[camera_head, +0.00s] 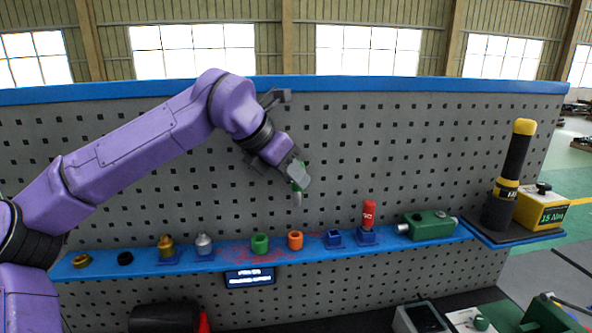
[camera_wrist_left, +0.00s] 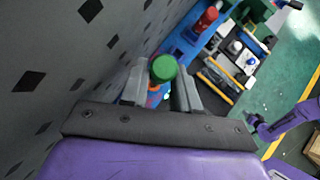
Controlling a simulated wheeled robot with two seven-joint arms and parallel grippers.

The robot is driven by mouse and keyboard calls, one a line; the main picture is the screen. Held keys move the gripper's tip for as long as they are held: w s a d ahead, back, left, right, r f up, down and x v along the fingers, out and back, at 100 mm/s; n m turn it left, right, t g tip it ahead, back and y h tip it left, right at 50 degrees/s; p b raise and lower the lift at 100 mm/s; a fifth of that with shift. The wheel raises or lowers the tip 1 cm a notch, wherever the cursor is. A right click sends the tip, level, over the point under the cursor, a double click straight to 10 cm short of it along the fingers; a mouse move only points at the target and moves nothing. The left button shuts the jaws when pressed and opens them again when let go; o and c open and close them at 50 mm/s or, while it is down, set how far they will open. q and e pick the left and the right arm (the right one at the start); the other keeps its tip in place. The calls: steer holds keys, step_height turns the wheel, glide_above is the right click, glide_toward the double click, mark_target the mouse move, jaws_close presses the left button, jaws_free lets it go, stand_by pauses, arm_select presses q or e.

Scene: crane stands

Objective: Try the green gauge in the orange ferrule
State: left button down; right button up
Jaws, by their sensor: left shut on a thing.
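The green gauge is held between the fingers of my left gripper (camera_head: 298,180). Its green top (camera_wrist_left: 163,68) shows in the left wrist view between the two grey fingers, and its grey pin (camera_head: 297,200) points down in the head view. The orange ferrule (camera_head: 295,240) stands on the blue shelf, below the gauge and apart from it. Its bore is hard to see at this size. A green ferrule (camera_head: 260,243) stands just left of it. My right gripper does not show clearly in either view.
The blue shelf (camera_head: 225,262) also bears brass and silver pieces at left, and blue holders, a red gauge (camera_head: 369,213) and a green block (camera_head: 431,225) at right. A grey pegboard (camera_head: 400,150) rises close behind. The space above the orange ferrule is clear.

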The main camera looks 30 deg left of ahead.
mark_target(295, 204)
arm_select(q)
steer(key=f+b, duration=0.5)
steer(key=shift+s+f, duration=0.25)
steer(key=shift+s, duration=0.1)
steer(key=shift+f+b, duration=1.5)
steer(key=shift+f, duration=0.2)
stand_by(1.1)
steer(key=shift+r, duration=0.15)
steer(key=shift+r+p, duration=2.85)
steer(key=shift+r, duration=0.45)
